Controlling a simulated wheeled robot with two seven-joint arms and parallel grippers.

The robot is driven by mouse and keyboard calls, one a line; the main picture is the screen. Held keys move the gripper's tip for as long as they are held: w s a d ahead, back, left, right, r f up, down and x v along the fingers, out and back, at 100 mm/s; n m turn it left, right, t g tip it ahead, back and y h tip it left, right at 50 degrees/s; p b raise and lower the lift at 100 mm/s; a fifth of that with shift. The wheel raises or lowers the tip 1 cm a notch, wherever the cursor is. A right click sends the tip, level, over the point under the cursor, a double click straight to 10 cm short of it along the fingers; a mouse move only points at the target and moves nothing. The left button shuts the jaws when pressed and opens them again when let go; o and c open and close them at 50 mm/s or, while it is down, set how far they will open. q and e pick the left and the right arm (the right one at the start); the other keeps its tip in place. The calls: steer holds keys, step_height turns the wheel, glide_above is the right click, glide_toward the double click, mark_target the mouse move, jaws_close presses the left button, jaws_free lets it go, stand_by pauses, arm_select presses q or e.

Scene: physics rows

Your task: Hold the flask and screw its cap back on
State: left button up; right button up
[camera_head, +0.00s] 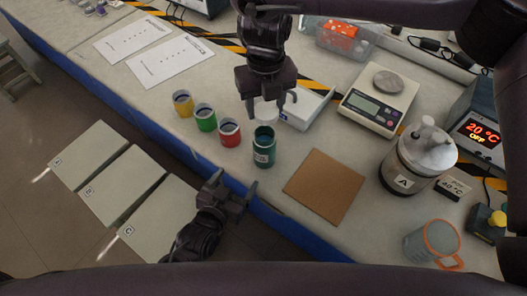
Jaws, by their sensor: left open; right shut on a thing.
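The flask appears to be the teal open-topped container (264,152) with a pale label, standing upright near the table's front edge. Its dark mouth faces up. My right gripper (267,107) is just behind and above the flask, shut on a whitish piece (266,113) that looks like the cap. The piece is partly hidden between the fingers. It overlaps the flask's far rim in the picture, and I cannot tell whether they touch. My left gripper (235,184) is open and empty, off the table's front edge, to the lower left of the flask.
Yellow (184,107), green (205,121) and red (230,136) cups stand left of the flask. A brown board (324,186) lies right of it. A white box (308,108), a scale (380,101), jar A (412,168) and a mug (424,246) stand farther right.

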mark_target(260, 160)
steer(key=shift+a+n, duration=0.1)
steer(key=shift+n, duration=0.2)
arm_select(q)
steer(key=s+d+t, duration=0.1)
steer(key=s+d+r+t+h, duration=0.1)
steer(key=s+d+t, duration=0.1)
steer(key=t, duration=0.1)
steer(key=shift+r, duration=0.3)
steer(key=shift+w, duration=0.1)
steer(key=x, duration=1.2)
steer(key=shift+d+r, duration=0.1)
steer(key=shift+d, duration=0.1)
steer(key=shift+c, duration=0.3)
steer(key=c, duration=1.4)
arm_select(e)
steer(key=shift+a+f, duration=0.1)
steer(key=shift+f, duration=2.45)
